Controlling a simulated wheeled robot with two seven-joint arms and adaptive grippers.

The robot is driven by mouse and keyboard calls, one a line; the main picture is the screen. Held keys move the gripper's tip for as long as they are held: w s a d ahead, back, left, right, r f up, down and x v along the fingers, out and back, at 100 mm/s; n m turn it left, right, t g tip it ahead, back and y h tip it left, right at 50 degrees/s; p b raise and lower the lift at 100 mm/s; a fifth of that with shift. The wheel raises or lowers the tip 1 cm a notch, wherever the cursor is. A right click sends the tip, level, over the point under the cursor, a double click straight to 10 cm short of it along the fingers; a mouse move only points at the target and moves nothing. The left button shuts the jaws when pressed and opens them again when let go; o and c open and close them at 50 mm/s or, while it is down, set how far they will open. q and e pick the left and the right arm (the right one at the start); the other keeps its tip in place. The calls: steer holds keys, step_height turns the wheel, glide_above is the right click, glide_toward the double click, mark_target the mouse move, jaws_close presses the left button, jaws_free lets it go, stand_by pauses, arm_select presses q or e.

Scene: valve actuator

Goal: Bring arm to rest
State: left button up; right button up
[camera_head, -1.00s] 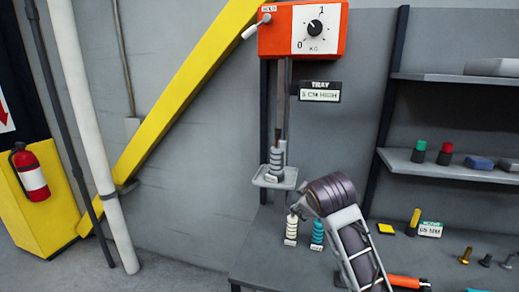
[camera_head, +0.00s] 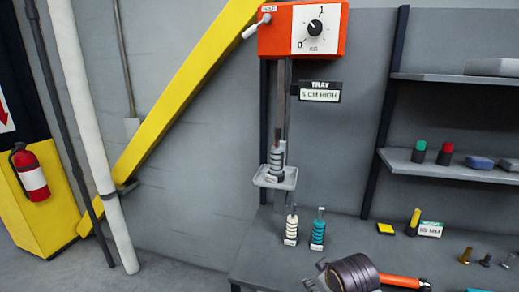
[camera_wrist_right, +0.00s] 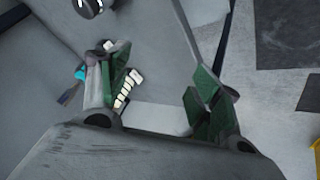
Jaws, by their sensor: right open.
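My right arm (camera_head: 352,273) shows only at the bottom edge of the head view, as a dark ribbed joint with grey parts. It is below the bench-top stacks. My right gripper (camera_wrist_right: 160,98) fills the middle of the right wrist view, its green-padded fingers spread apart and nothing held between them. A white ribbed stack (camera_wrist_right: 128,88) shows beside the left finger, apparently beyond it; whether they touch is unclear. In the head view this white stack (camera_head: 291,227) stands upright on the bench. My left gripper is not in view.
A teal stack (camera_head: 318,231) stands beside the white one. A small tray (camera_head: 265,180) carries a grey stack below the orange dial box (camera_head: 303,28). An orange-handled tool (camera_head: 402,281) lies near the arm. Shelves (camera_head: 455,168) are at the right.

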steer(key=shift+s+d+f+m+g, duration=1)
steer(key=shift+s+f, duration=2.2)
steer(key=shift+s, duration=1.55)
steer(key=shift+s+d+f+m+g, duration=0.7)
steer(key=shift+s+d+f+m, duration=0.5)
steer(key=shift+s+f, duration=2.75)
steer(key=s+f+g, duration=0.1)
steer(key=s+f, duration=0.1)
steer(key=f, duration=1.4)
steer(key=s+f, duration=0.2)
steer(key=f, duration=1.4)
steer(key=s+d+f, duration=0.2)
steer(key=s+f, duration=0.7)
steer(key=s, duration=0.2)
steer(key=s+d+f+g, duration=0.1)
steer(key=s+d+f, duration=0.1)
steer(key=s+f, duration=0.8)
steer(key=shift+s+d+f+n+g, duration=0.15)
steer(key=shift+s+n+g, duration=0.15)
steer(key=shift+s, duration=0.4)
